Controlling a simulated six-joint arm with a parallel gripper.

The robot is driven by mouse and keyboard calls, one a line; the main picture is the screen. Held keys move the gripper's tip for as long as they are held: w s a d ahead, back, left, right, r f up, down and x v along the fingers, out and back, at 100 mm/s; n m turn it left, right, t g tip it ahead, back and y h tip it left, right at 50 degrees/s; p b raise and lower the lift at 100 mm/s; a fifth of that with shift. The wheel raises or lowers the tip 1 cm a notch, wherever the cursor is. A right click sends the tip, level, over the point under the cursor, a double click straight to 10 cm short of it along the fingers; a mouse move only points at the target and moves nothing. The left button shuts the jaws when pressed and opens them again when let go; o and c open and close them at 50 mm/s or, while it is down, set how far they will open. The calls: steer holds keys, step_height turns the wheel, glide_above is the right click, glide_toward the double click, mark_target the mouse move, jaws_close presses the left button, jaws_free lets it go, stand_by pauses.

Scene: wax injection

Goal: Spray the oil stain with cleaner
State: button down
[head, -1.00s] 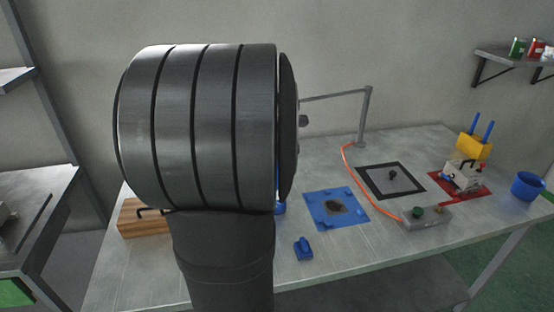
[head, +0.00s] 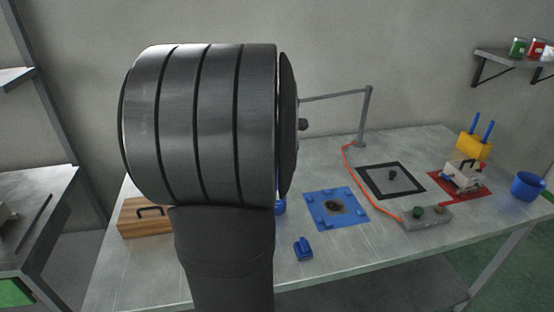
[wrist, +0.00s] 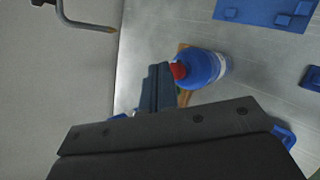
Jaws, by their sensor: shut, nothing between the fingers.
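The dark oil stain (head: 336,207) lies in the middle of a blue mat (head: 313,217) on the table. Part of what appears to be this mat shows at the top of the wrist view (wrist: 235,13), with the stain out of frame. A blue bottle with a red cap (wrist: 204,69) is just right of my gripper (wrist: 158,76) in the wrist view. My gripper's fingers are shut and empty; I cannot tell whether they touch the bottle. In the head view my arm hides the gripper and nearly all of the bottle, leaving a blue sliver (head: 281,208).
A wooden box with a dark handle (head: 140,222) is left of my arm. A small blue object (head: 303,249) sits near the front edge. A black square frame (head: 413,179), a grey control box (head: 428,218), an orange hose (head: 372,197), a red tray device and a blue cup (head: 527,187) are to the right.

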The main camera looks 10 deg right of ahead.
steer(key=shift+f, duration=0.45)
stand_by(0.5)
steer(key=shift+r, duration=0.95)
steer(key=shift+r, duration=3)
steer(key=shift+f, duration=3)
